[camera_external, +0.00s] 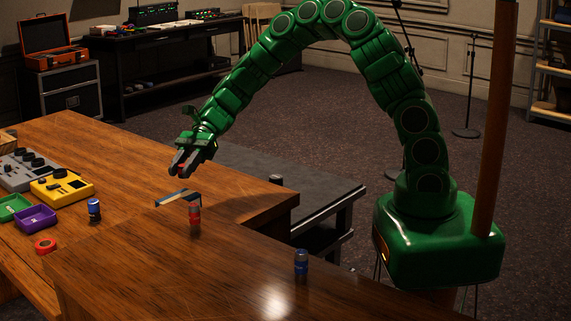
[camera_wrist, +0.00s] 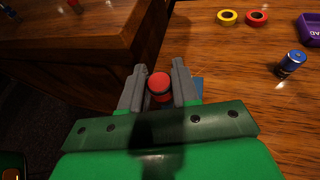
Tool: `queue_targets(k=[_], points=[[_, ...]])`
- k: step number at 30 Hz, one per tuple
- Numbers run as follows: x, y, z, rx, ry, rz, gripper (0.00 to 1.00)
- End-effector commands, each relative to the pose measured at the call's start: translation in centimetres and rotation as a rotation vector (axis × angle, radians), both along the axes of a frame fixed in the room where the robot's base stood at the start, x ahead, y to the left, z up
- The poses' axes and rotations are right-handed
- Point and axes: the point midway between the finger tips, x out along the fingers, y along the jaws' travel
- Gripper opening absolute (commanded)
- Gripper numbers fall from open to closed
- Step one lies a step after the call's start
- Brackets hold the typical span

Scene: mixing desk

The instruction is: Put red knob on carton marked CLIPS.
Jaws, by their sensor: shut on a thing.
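My gripper (camera_external: 182,166) is above the wooden desk and is shut on the red knob (camera_wrist: 160,82). In the wrist view the knob, with a round red top and darker lower part, sits between the two grey fingers (camera_wrist: 159,90). Only a bit of red shows between the fingers in the outside view. A low thing with blue and tan edges (camera_external: 178,193) lies on the desk below and near my gripper; I cannot tell whether it is the carton. A blue patch shows beside the right finger in the wrist view. I can read no CLIPS marking.
A red cylinder (camera_external: 194,214) and blue cylinders (camera_external: 94,211) (camera_external: 301,266) stand on the desk. A purple tray (camera_external: 35,226), a green tray (camera_external: 15,215), a red ring (camera_external: 45,246) and a yellow control box (camera_external: 62,193) are at the left. Bare wood lies between them.

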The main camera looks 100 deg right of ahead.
Motion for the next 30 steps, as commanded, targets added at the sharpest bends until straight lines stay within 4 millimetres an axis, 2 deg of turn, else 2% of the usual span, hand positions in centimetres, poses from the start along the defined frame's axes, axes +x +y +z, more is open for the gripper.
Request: queue_targets(k=[4,14,22,30], points=[[0.9,-0.1,-1.3,-0.001,0.002,0.001,0.02],[1.8,-0.1,-2.2,-0.002,0.001,-0.001,0.02],[1.9,-0.2,-5.1,-0.001,0.001,-0.001,0.02],[1.9,-0.2,-5.3,-0.001,-0.001,-0.001,0.02]])
